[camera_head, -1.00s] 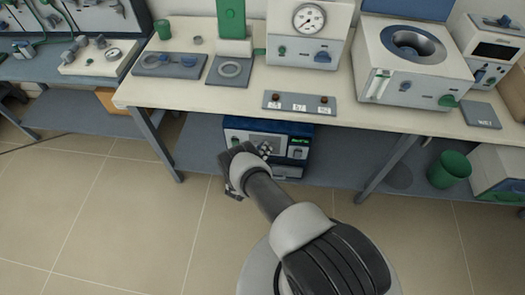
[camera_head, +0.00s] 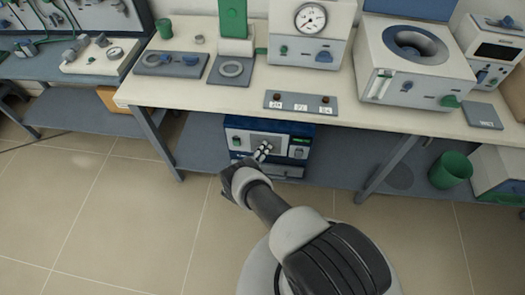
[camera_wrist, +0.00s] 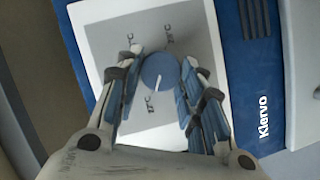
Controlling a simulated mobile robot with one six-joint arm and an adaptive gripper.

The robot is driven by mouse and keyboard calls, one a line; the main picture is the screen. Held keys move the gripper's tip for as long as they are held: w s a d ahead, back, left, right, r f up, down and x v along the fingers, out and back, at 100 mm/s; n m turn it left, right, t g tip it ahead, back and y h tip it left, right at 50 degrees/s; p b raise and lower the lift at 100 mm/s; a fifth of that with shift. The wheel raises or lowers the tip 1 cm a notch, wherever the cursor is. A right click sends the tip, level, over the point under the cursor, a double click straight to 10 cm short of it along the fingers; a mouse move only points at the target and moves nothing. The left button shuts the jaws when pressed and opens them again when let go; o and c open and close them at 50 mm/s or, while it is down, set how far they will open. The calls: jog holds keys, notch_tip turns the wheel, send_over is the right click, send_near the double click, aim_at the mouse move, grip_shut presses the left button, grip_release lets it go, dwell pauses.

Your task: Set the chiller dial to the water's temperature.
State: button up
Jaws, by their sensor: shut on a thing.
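The chiller (camera_head: 238,140) is a blue and white box under the bench. Its round blue dial (camera_wrist: 158,68) sits on a pale grey plate (camera_wrist: 100,35) with several small temperature labels around it. A white pointer line on the dial points down in the wrist view, near the lower label (camera_wrist: 152,103). The labels are rotated and too small to read surely. My gripper (camera_head: 263,150) is at the chiller's front, its fingers on both sides of the dial and shut on it. In the head view the gripper hides the dial.
On the bench above stand a white unit with a round gauge (camera_head: 311,18), its reading too small to tell, and a white unit with a round opening (camera_head: 415,42). A grey labelled panel (camera_head: 300,103) lies near the bench's front edge. A green bin (camera_head: 450,169) stands right.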

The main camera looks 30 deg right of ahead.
jog(key=o, duration=1.1)
jog(key=shift+c, duration=0.2)
jog(key=v, duration=1.2)
jog(key=shift+r, duration=0.1)
